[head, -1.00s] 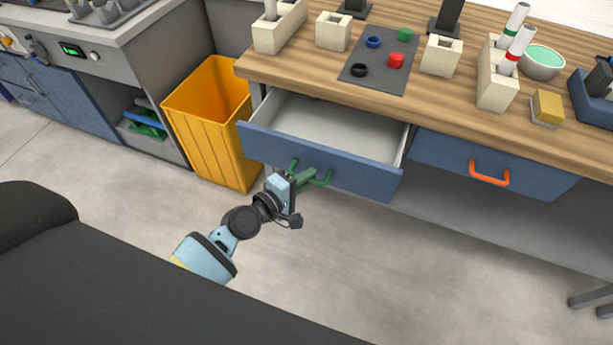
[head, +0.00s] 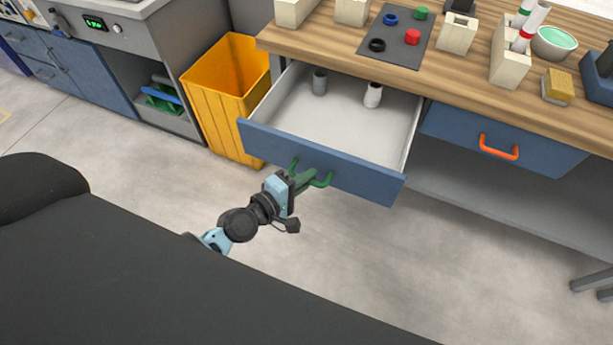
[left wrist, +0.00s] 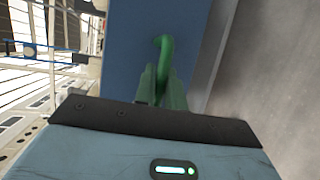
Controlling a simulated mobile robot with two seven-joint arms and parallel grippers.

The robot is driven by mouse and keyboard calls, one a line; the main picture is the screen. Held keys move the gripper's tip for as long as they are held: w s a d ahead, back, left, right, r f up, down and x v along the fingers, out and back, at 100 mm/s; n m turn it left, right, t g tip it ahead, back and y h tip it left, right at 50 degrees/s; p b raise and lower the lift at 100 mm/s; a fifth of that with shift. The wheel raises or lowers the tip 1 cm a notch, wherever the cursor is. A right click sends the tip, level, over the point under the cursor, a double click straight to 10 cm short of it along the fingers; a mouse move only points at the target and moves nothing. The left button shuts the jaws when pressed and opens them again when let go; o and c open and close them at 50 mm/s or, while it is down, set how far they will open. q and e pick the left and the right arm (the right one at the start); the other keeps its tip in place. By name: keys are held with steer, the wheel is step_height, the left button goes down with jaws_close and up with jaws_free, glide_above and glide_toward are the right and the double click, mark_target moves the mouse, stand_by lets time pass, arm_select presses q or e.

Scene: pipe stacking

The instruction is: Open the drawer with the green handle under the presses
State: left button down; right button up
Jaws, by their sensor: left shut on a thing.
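The drawer (head: 320,164) with the green handle (head: 322,182) is pulled well out from under the wooden worktop. Two small pipe-like pieces, one grey (head: 320,82) and one white (head: 373,95), stand inside it towards the back. My left gripper (head: 304,180) is shut on the green handle in front of the drawer. In the left wrist view the green handle (left wrist: 164,45) runs between the fingers, against the blue drawer front (left wrist: 125,50). My right gripper is in neither view.
A yellow bin (head: 228,95) stands left of the drawer. A closed blue drawer with an orange handle (head: 499,147) is to the right. The worktop (head: 440,85) carries a dark mat with coloured rings and several cream blocks. The floor in front is clear.

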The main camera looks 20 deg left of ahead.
arm_select(q)
steer(key=c, duration=1.5)
jaws_free()
steer(key=shift+v, duration=3.9)
